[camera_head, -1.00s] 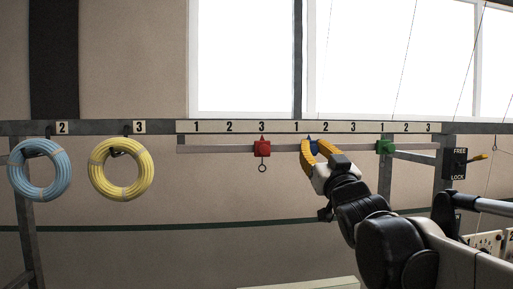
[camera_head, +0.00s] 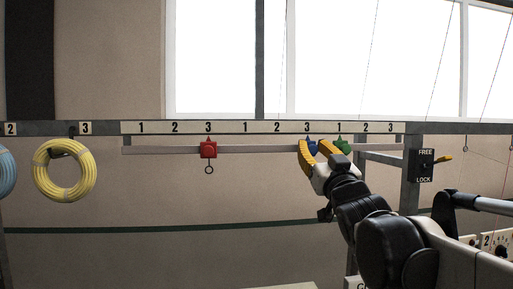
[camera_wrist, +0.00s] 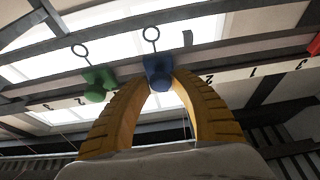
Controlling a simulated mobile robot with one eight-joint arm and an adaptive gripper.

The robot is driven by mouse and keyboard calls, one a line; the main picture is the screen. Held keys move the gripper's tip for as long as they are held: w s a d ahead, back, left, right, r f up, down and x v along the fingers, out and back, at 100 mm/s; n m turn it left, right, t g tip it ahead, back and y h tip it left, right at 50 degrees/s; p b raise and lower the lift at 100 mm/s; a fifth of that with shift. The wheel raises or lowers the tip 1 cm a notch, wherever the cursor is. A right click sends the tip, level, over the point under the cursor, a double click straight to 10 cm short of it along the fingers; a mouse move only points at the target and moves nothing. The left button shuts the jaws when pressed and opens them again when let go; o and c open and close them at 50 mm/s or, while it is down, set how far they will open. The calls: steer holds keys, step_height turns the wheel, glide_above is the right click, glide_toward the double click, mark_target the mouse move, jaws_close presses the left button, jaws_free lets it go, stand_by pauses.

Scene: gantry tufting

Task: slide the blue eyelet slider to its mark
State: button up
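The blue eyelet slider (camera_head: 312,147) is on the horizontal rail (camera_head: 262,150). Its pointer is at or very near the 3 of the middle number group on the label strip (camera_head: 292,127). My gripper (camera_head: 315,148) has its yellow fingers closed on either side of it. In the wrist view the blue slider (camera_wrist: 160,73) sits between the fingertips (camera_wrist: 163,82), its ring eyelet sticking out beyond. The fingers hide part of the slider.
The green slider (camera_head: 342,145) is close to the right of the blue one, under a 1. The red slider (camera_head: 208,149) is further left, under a 3. A FREE/LOCK lever box (camera_head: 421,166) is at the right post. A yellow coil (camera_head: 64,170) hangs at left.

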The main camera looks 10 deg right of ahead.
steer(key=shift+o, duration=0.8)
steer(key=shift+d, duration=0.25)
steer(key=shift+a, duration=0.15)
steer(key=shift+s+f, duration=0.1)
steer(key=shift+s, duration=0.1)
steer(key=v, duration=1.1)
steer(key=shift+s, duration=0.25)
steer(key=shift+f, duration=0.25)
